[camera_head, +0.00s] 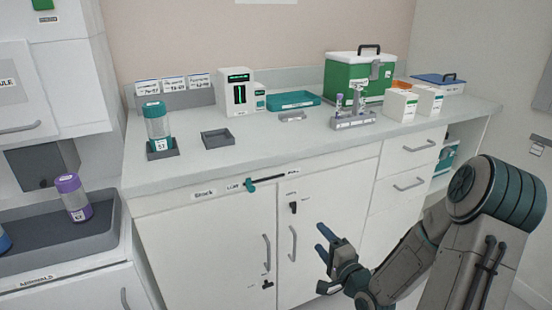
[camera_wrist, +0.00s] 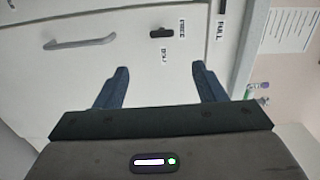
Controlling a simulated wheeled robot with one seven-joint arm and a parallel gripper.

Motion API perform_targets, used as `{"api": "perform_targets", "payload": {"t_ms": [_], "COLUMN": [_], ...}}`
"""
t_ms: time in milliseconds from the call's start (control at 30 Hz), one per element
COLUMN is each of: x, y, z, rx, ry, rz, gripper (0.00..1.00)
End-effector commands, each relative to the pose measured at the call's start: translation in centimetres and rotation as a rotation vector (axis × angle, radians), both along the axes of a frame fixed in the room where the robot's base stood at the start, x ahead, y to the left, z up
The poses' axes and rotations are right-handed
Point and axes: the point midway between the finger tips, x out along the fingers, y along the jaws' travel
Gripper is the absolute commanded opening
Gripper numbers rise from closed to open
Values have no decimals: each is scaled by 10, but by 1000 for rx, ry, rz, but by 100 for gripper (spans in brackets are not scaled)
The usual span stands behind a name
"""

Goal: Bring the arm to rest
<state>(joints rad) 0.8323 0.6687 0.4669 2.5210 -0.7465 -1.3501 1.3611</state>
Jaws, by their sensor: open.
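My gripper (camera_head: 327,243) is open and empty in front of the white cabinet doors, below the counter's front edge. In the wrist view its two blue fingers (camera_wrist: 161,88) stand apart with nothing between them. My arm is bent and comes in from the right side of the head view. The gripper appears clear of the cabinet, though the exact gap is hard to tell.
The counter (camera_head: 260,150) holds a teal-capped tube (camera_head: 156,125), a grey tray (camera_head: 218,139), a white device (camera_head: 237,92), a teal tray (camera_head: 293,100), a tube rack (camera_head: 353,121) and a green case (camera_head: 358,78). A purple-capped tube (camera_head: 74,198) stands at left. Cabinet handles (camera_head: 266,252) protrude.

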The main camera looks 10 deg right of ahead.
Motion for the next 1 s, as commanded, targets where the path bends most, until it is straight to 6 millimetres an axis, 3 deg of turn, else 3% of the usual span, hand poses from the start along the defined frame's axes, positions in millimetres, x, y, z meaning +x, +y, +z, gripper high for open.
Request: {"api": "perform_targets", "payload": {"t_ms": [267, 467, 767, 1000], "x": [4, -8, -57, -120], "y": [7, -1, -6, 8], "z": [34, 74, 162, 240], "rx": [-452, -825, -1210, -1362], "ry": [181, 348, 584, 732], "rz": [42, 79, 187, 366], "gripper": [64, 64, 64, 64]}}
